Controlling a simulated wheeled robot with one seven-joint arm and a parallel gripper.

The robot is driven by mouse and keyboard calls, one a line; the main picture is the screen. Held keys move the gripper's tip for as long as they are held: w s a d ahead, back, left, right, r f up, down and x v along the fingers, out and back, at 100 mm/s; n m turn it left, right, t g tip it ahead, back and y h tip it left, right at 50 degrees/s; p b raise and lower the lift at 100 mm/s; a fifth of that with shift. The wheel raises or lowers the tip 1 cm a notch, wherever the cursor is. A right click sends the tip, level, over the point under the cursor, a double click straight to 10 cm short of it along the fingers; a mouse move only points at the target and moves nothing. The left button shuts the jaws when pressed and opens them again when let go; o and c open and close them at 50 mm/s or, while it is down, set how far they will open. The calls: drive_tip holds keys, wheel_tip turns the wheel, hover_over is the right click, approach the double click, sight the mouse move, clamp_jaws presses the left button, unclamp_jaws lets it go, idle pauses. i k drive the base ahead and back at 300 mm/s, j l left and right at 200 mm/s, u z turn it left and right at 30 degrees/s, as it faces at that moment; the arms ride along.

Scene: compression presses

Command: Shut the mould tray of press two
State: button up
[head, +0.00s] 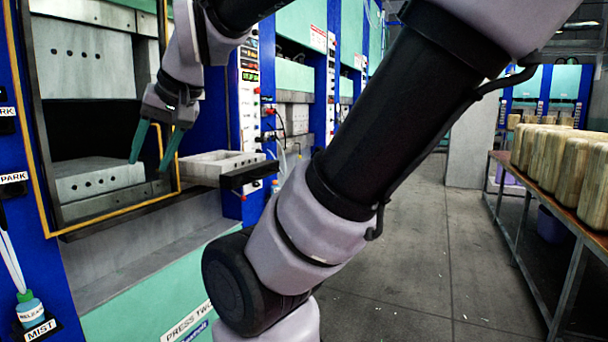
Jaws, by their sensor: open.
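The label reading PRESS TWO (187,322) is on the green lower front of the nearest press at the left. A pale grey, box-like mould tray (208,166) stands out to the right of that press's yellow-edged opening, with a dark handle bar (248,175) at its near end. I cannot tell how its rear part meets the press. My gripper (153,165) is open and empty, its two green fingers pointing down in front of the opening, left of the tray and apart from the handle. A grey block with round holes (95,180) sits low in the opening.
A control panel (249,80) is on the blue post behind the tray. A spray bottle (30,309) stands at lower left. A table (492,158) with several tan blocks (565,165) is at right. The grey floor (415,230) between is clear.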

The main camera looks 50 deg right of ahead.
sight(222, 169)
drive_tip(key=z, duration=1.2)
drive_tip(key=i+u, duration=0.15)
drive_tip(key=u, duration=0.3)
